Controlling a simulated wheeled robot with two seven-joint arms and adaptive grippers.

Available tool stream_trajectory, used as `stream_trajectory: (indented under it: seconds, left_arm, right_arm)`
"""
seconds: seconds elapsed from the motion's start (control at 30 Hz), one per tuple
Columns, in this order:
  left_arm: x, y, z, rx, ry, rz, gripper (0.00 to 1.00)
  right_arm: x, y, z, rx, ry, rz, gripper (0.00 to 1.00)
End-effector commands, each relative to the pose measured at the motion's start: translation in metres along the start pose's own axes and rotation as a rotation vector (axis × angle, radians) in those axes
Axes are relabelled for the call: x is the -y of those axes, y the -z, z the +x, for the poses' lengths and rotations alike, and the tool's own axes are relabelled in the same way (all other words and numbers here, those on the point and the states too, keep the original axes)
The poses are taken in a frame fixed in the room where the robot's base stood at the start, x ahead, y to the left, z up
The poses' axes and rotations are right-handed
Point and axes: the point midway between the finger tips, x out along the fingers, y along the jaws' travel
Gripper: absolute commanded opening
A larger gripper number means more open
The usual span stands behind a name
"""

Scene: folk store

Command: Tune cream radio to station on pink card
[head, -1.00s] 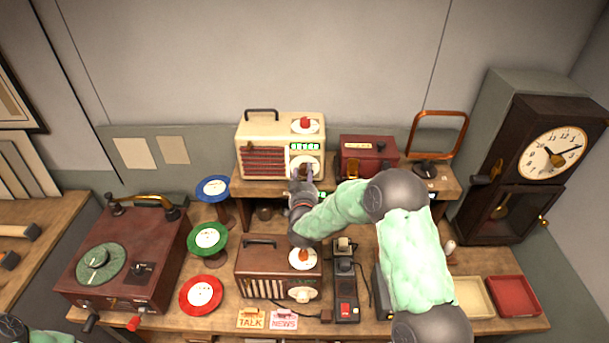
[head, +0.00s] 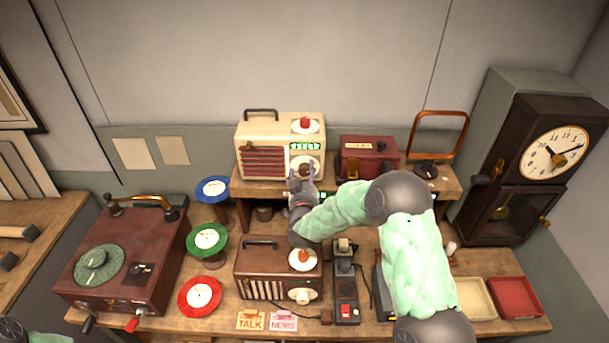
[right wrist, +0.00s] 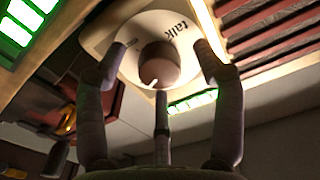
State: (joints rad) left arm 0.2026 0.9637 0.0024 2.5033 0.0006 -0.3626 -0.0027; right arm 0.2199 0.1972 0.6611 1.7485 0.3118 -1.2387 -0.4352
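The cream radio (head: 250,131) stands on the raised shelf, with a red knob on an upper white dial and a brown knob (head: 305,169) on a lower white dial. In the right wrist view the brown knob (right wrist: 160,65) has a white pointer mark, and its dial reads "talk"; other words are hidden or unreadable. My right gripper (head: 302,177) is in front of this lower dial. Its fingers (right wrist: 162,75) are spread around the knob with gaps on both sides. The pink card (head: 284,320) reads "NEWS" and lies on the front table edge.
A yellow "TALK" card (head: 250,320) lies beside the pink one. A brown radio (head: 262,263) stands below the shelf, close under my right gripper. A red box (head: 367,150) stands right of the cream radio. A record player (head: 124,254) is at left.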

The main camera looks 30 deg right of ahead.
Motion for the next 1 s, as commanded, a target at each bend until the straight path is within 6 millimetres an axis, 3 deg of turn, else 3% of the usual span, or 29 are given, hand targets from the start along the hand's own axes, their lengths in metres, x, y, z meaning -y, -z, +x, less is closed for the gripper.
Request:
stream_trajectory:
  seconds: [0.37,1.0]
  left_arm:
    - [0.000,0.000,0.000,0.000,0.000,0.000,0.40]
    - [0.001,0.000,0.003,0.000,0.000,0.000,0.40]
  right_arm:
    - [0.000,-0.001,-0.002,0.001,0.000,0.000,0.69]
    - [0.001,0.000,-0.045,0.001,0.001,0.000,0.69]
